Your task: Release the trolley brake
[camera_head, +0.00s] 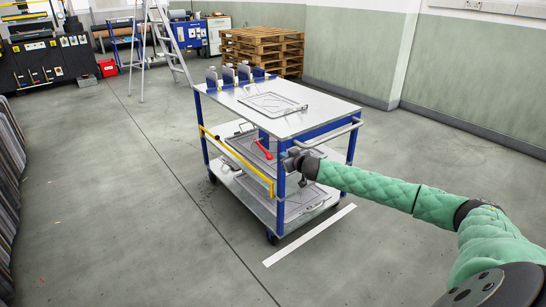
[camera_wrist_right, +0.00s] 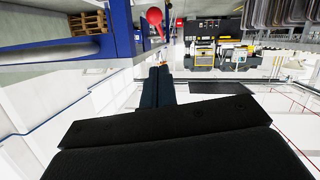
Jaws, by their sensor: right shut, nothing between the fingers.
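The trolley (camera_head: 300,122) has blue posts and grey shelves and stands in the middle of the head view. A red brake lever (camera_head: 264,149) slants at its near side, below the top. Its round red end (camera_wrist_right: 154,16) also shows at the top of the wrist view. My right gripper (camera_head: 288,160) is beside the near blue post, just right of the lever. In the wrist view its dark fingers (camera_wrist_right: 158,86) are together and empty, with the red end beyond their tips. Contact with the lever does not show. My left gripper is out of view.
A yellow bar (camera_head: 236,162) runs along the trolley's left side, and a push handle (camera_head: 330,134) is at its right end. A white strip (camera_head: 308,235) lies on the floor nearby. Pallets (camera_head: 262,50) and a stepladder (camera_head: 160,45) stand behind.

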